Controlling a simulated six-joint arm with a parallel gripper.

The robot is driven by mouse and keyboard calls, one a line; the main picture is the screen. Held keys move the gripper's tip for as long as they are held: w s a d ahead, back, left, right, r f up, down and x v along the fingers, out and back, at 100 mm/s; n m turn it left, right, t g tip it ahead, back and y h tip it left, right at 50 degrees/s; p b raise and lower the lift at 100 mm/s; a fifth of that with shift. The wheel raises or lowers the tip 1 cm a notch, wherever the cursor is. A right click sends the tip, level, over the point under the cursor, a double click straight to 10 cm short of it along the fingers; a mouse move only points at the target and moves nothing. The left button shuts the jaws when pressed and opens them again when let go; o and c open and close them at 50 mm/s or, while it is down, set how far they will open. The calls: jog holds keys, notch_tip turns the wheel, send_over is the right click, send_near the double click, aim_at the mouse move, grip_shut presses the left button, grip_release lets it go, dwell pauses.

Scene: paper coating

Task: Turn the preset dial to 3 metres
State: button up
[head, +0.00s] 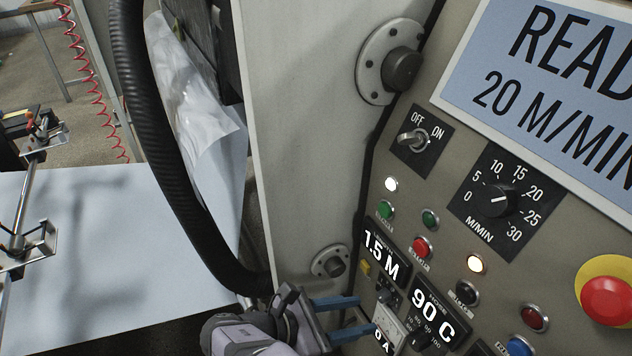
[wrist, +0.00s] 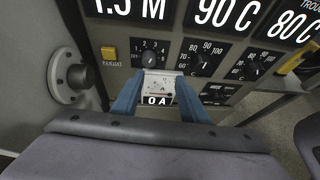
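The preset dial (wrist: 150,58) is a small black knob with a numbered scale, under a display (head: 382,257) reading 1.5 M. In the wrist view the dial lies just beyond and above my fingertips; its exact pointer setting is too small to read. In the head view the dial (head: 386,297) is small and partly crowded by my upper finger. My gripper (head: 366,313) has two blue fingers standing apart with a clear gap. It also shows in the wrist view (wrist: 159,77), with nothing held. I cannot tell whether the fingertips touch the panel.
A small meter (wrist: 158,86) reading 0 A shows between the fingers. A yellow button (wrist: 110,53) is left of the dial, and a temperature dial (wrist: 200,62) under 90 C is right. A round grey fitting (wrist: 76,76) protrudes at left. A red emergency button (head: 607,300) sits far right.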

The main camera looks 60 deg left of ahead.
jog(key=s+d+f+m+g+h+b, duration=0.2)
jog(key=s+d+f+m+g+b, duration=0.1)
jog(key=d+f+m+g+b, duration=0.5)
jog(key=s+a+r+n+g+y+b, duration=0.1)
jog(key=s+a+r+g+y+b, duration=0.25)
jog(key=a, duration=0.25)
jog(key=s+a+r+n+g+y+b, duration=0.1)
jog(key=s+a+r+g+y+b, duration=0.1)
jog(key=s+a+g+y+b, duration=0.3)
jog(key=w+a+r+y+b, duration=0.1)
jog(key=a+r+y, duration=0.2)
jog(key=r, duration=0.4)
jog(key=w+a+r+y+b, duration=0.1)
jog(key=a+r+y, duration=0.15)
jog(key=r, duration=0.55)
jog(key=w+d+r+y+b, duration=0.1)
jog(key=w+r+y, duration=0.1)
jog(key=r, duration=0.7)
jog(key=w+d+r+n+t+y+b, duration=0.1)
jog(key=w+r+y, duration=0.2)
jog(key=r, duration=0.5)
jog(key=shift+r+y+b, duration=0.3)
jog(key=shift+r+y, duration=0.05)
jog(key=shift+y, duration=0.35)
jog(key=shift+t, duration=0.25)
